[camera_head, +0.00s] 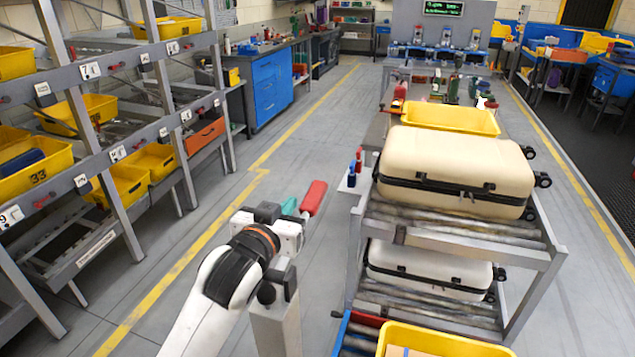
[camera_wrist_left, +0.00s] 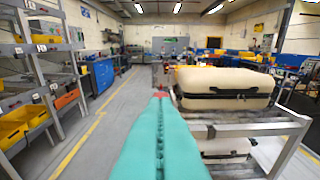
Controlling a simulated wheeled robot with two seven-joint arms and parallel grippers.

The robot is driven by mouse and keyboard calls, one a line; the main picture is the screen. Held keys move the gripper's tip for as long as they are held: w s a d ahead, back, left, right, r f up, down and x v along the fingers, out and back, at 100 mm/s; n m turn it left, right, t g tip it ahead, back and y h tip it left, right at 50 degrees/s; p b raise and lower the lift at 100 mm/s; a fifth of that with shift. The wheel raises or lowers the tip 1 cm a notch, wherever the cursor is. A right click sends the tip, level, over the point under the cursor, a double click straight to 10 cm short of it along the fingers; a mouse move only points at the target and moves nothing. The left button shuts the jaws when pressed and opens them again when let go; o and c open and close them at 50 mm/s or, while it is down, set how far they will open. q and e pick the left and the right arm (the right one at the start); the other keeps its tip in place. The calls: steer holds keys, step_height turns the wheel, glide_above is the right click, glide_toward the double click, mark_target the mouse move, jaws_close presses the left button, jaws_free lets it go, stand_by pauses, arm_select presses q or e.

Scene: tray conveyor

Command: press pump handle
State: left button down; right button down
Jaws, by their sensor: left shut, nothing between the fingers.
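My left gripper (camera_head: 293,207) is held low over the aisle, left of the conveyor rack. Its teal fingers are pressed together and empty, as the left wrist view (camera_wrist_left: 160,104) shows. A red elongated piece (camera_head: 314,197) shows just past the teal fingers in the head view. I cannot tell whether it is the pump handle, or whether the fingers touch it. Small red and blue bottle-like items (camera_head: 355,164) stand on a small ledge by the rack, apart from the gripper. No pump handle can be clearly made out. My right gripper is not in view.
A cream suitcase (camera_head: 455,165) lies on the roller rack (camera_head: 400,215), with another suitcase (camera_head: 430,265) below. A yellow tray (camera_head: 452,116) sits behind it. Shelving with yellow bins (camera_head: 40,165) lines the left. The grey aisle floor between is clear.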

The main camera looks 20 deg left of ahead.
arm_select(q)
steer(key=shift+w+r, duration=0.15)
steer(key=shift+w, duration=0.15)
steer(key=shift+r, duration=0.1)
steer(key=shift+s+r, duration=0.2)
steer(key=shift+s, duration=0.25)
steer(key=p, duration=0.2)
glide_above(308, 203)
steer(key=s, duration=0.1)
steer(key=shift+s+f, duration=0.1)
steer(key=shift+f, duration=0.35)
steer(key=f, duration=0.1)
steer(key=w+f, duration=0.1)
steer(key=f, duration=0.1)
steer(key=shift+f, duration=0.65)
